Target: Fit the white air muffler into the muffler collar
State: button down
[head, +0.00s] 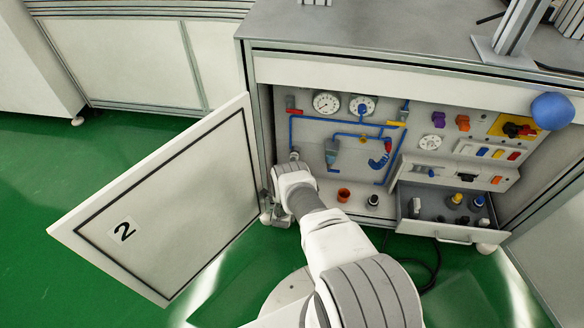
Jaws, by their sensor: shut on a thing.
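My arm reaches into the open cabinet. My gripper (294,157) is at its far end, by the left side of the panel and the lower end of the blue air line (291,130). The wrist hides most of the fingers. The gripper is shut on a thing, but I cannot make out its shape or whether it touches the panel. I cannot pick out the white air muffler or the muffler collar for certain; the spot at the gripper is largely covered by my wrist.
The cabinet door (170,190), marked 2, stands open at the left. An orange cup (344,195) and a dark, pale-topped piece (373,200) stand on the cabinet floor. An open drawer (440,232) at right holds several small fittings. A blue ball (552,111) is at upper right.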

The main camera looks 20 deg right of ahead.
jog(key=shift+w+d, duration=0.25)
jog(key=c, duration=0.7)
grip_release()
jog(key=shift+c, duration=0.2)
jog(key=shift+s+a, duration=0.15)
